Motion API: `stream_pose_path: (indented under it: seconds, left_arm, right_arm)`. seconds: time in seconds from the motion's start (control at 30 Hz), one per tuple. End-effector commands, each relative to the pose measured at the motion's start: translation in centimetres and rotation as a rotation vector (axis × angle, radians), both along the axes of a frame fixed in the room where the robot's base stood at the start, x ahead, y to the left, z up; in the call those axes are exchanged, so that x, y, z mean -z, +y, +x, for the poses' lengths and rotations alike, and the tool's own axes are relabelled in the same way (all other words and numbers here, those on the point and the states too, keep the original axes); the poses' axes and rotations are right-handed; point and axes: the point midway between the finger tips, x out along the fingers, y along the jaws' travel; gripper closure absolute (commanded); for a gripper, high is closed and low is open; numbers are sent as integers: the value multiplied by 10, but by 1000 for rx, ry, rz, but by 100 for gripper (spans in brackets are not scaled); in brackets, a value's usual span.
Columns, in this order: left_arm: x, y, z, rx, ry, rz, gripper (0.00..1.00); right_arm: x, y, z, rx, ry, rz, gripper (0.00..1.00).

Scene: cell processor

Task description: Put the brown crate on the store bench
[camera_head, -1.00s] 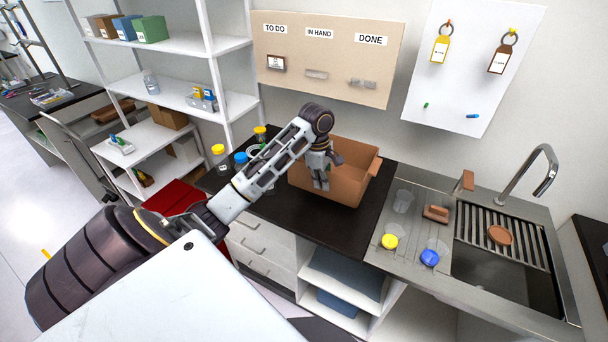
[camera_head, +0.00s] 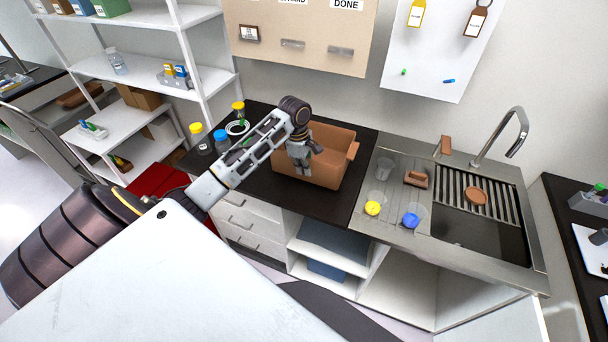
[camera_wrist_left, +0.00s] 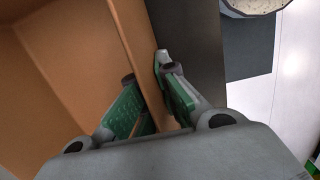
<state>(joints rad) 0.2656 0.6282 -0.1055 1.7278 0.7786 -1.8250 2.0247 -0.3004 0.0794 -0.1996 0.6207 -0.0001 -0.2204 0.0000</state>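The brown crate (camera_head: 325,171) is an open-topped box on the black bench top (camera_head: 240,180), left of the sink. My left arm reaches across to it from the left. My left gripper (camera_head: 301,170) points down at the crate's left part. In the left wrist view, the gripper (camera_wrist_left: 147,76) has one green-padded finger inside the crate and the other outside. The crate wall (camera_wrist_left: 133,40) lies between them, and the fingers look closed on it. The crate seems to rest on the bench. My right gripper is out of view. I cannot tell which surface is the store bench.
White shelving (camera_head: 150,75) stands behind left.

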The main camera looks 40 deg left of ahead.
Motion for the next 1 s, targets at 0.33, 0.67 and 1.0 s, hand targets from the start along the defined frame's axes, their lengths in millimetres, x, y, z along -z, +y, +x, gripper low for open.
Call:
stream_pose_path:
  seconds: [0.33,0.67,1.0]
  left_arm:
    - [31,0,0,0,-1,0,100]
    - [33,0,0,0,-2,0,100]
    - [35,0,0,0,0,0,73]
  right_arm:
    - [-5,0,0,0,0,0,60]
    - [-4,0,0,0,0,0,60]
    - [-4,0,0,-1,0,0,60]
